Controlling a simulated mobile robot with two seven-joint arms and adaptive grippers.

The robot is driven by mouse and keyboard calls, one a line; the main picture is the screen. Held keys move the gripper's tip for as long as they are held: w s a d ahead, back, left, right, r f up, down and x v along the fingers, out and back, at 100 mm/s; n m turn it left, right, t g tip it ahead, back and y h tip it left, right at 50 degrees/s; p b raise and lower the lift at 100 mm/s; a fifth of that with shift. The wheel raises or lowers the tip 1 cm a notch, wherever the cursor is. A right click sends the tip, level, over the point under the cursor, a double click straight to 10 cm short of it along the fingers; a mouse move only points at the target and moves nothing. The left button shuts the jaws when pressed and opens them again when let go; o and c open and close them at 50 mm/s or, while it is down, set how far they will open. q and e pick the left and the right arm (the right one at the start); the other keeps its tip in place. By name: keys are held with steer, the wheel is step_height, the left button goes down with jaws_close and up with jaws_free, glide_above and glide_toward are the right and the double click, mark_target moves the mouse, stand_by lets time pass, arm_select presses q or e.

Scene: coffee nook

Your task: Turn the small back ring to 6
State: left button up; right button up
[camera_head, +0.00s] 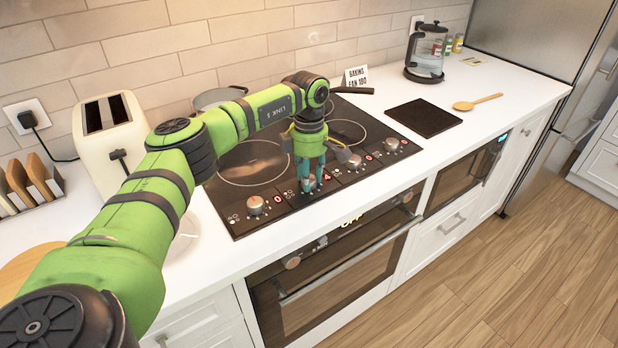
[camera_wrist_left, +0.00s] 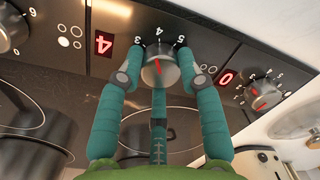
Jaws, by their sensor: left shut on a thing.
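My left gripper (camera_head: 311,186) is over the front control strip of the black hob (camera_head: 250,168). In the wrist view its teal fingers (camera_wrist_left: 160,72) are shut on a silver knob (camera_wrist_left: 157,73) with a red pointer line, one finger on each side. Numbers around the knob are partly visible. The red display (camera_wrist_left: 103,43) beside this knob reads 4; it also shows in the head view (camera_head: 327,177). Another knob (camera_wrist_left: 265,93) has a display (camera_wrist_left: 227,77) reading 0. The ring outlines are partly hidden by my arm. My right gripper is not in view.
A pot (camera_head: 218,98) stands behind my arm. A cream toaster (camera_head: 112,140) is at the left. Further knobs (camera_head: 355,161) sit close to the right of the gripper. A black board (camera_head: 424,118), wooden spoon (camera_head: 478,102) and glass press (camera_head: 425,55) are on the right counter.

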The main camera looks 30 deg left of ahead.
arm_select(q)
steer(key=m, duration=0.4)
steer(key=shift+s+a+f+m+b, duration=0.15)
steer(key=shift+f+m+b, duration=0.05)
steer(key=shift+m+b, duration=0.15)
steer(key=m, duration=0.4)
steer(key=shift+r+m+y, duration=0.1)
steer(key=shift+m+y, duration=0.15)
steer(key=shift+y, duration=0.05)
steer(key=m, duration=0.5)
steer(key=shift+r, duration=0.15)
steer(key=shift+w+r+m+b, duration=0.1)
steer(key=shift+w+m+b, duration=0.05)
steer(key=shift+m, duration=0.85)
steer(key=shift+w+m+b, duration=0.1)
steer(key=shift+m+b, duration=0.05)
steer(key=shift+m, duration=0.85)
steer(key=shift+r+t, duration=0.1)
steer(key=shift+t, duration=0.2)
steer(key=o, duration=1.2)
steer(key=shift+w, duration=0.1)
steer(key=shift+c, duration=0.2)
steer(key=shift+f, duration=0.2)
steer(key=shift+r, duration=0.1)
